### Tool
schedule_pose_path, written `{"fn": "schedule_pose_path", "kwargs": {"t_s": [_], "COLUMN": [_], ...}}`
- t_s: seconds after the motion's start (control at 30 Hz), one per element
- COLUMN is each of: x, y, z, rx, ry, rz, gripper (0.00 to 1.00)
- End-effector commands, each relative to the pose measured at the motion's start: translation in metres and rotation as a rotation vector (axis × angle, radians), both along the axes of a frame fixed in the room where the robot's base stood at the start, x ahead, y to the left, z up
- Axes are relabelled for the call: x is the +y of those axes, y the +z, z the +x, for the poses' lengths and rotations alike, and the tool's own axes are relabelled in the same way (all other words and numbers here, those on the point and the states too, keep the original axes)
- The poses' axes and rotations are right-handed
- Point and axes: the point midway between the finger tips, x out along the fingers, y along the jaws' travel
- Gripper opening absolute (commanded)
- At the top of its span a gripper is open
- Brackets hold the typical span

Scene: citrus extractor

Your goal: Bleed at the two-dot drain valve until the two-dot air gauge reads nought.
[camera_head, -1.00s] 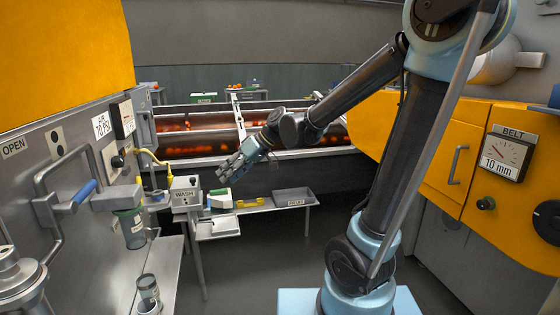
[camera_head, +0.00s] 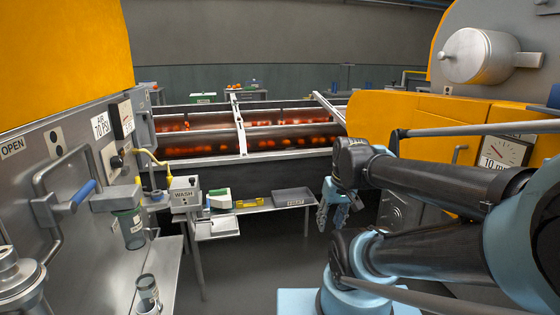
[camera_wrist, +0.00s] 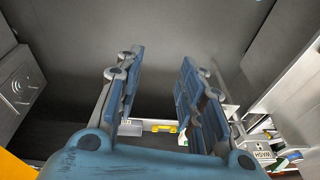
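A plate with two black dots (camera_head: 55,142) is on the grey panel at left in the head view. Near it are an "AIR 70 PSI" label (camera_head: 101,125) and a gauge (camera_head: 122,118) seen almost edge-on, so its reading cannot be told. A dark knob (camera_head: 117,162) sits below the gauge. A clear bowl (camera_head: 131,230) hangs under a grey block (camera_head: 115,198); any drain valve on it cannot be made out. My gripper (camera_head: 336,214) hangs fingers down, well right of the panel. The wrist view shows it open and empty (camera_wrist: 160,100).
A lever with a blue grip (camera_head: 83,192) juts from the panel by an "OPEN" label. Floor between bench and my base is clear.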

Motion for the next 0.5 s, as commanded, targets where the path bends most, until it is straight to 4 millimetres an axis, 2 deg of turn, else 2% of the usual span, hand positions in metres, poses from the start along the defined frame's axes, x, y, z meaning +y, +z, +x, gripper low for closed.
{"fn": "schedule_pose_path", "kwargs": {"t_s": [0.1,0.2,0.5], "x": [-0.021,-0.031,-0.037], "y": [-0.011,-0.016,-0.019], "z": [-0.016,-0.024,-0.027], "rx": [0.012,0.019,0.021], "ry": [-0.075,-0.113,-0.135], "rz": [-0.044,-0.068,-0.082], "gripper": [0.36,0.36,0.36]}}
